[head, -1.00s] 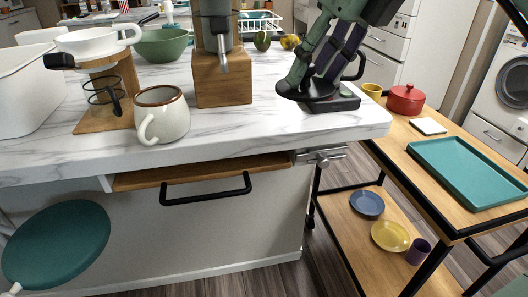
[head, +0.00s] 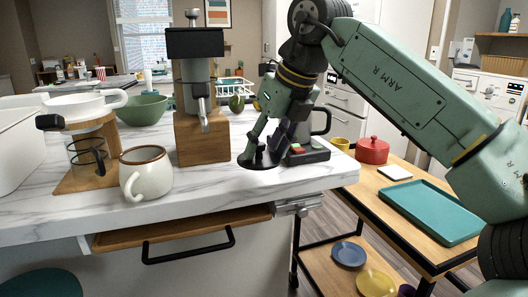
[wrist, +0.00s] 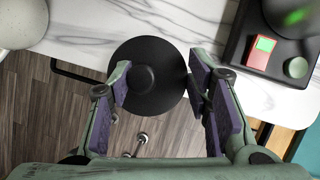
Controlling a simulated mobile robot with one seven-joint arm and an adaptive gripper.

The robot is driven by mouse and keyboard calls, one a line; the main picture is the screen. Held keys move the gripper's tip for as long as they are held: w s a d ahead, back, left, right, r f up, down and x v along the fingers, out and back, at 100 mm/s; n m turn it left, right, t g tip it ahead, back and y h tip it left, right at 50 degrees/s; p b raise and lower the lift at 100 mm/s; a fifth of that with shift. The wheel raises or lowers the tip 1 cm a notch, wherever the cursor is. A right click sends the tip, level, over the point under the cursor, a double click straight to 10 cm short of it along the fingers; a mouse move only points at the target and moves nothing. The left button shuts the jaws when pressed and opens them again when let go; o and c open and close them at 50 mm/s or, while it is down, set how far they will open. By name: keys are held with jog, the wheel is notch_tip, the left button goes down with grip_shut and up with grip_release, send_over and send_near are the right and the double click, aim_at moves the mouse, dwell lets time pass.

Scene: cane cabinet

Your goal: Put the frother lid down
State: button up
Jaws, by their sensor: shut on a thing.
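The frother lid (head: 258,161) is a flat black disc with a raised middle knob. My gripper (head: 262,143) is shut on it from above. The lid is level, left of the frother (head: 308,153) and near the counter's front edge; I cannot tell whether it touches the top. In the wrist view the lid (wrist: 150,98) lies between the fingers of my gripper (wrist: 157,82), overlapping the counter edge, with floor seen below it. The frother has a black base with red and green buttons, and its dark jug is partly hidden behind my gripper.
The white marble counter (head: 215,190) is clear between the lid and the wooden-based coffee machine (head: 203,145). A cream mug (head: 146,175) stands at the left. A wooden trolley (head: 420,228) with a teal tray (head: 425,208) and red pot (head: 372,150) stands at the right.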

aim_at(266, 152)
jog(key=shift+w+a, duration=0.15)
jog(key=shift+w, duration=0.9)
jog(key=shift+w+a+f, duration=0.1)
jog(key=shift+w+f, duration=0.1)
jog(key=shift+f, duration=0.75)
jog(key=shift+w+f, duration=0.15)
jog(key=shift+f, duration=0.8)
jog(key=shift+f, duration=0.2)
jog(key=o, duration=1.5)
jog(key=shift+r, duration=0.1)
jog(key=shift+r, duration=0.15)
jog(key=p+v, duration=0.1)
jog(key=v, duration=1.1)
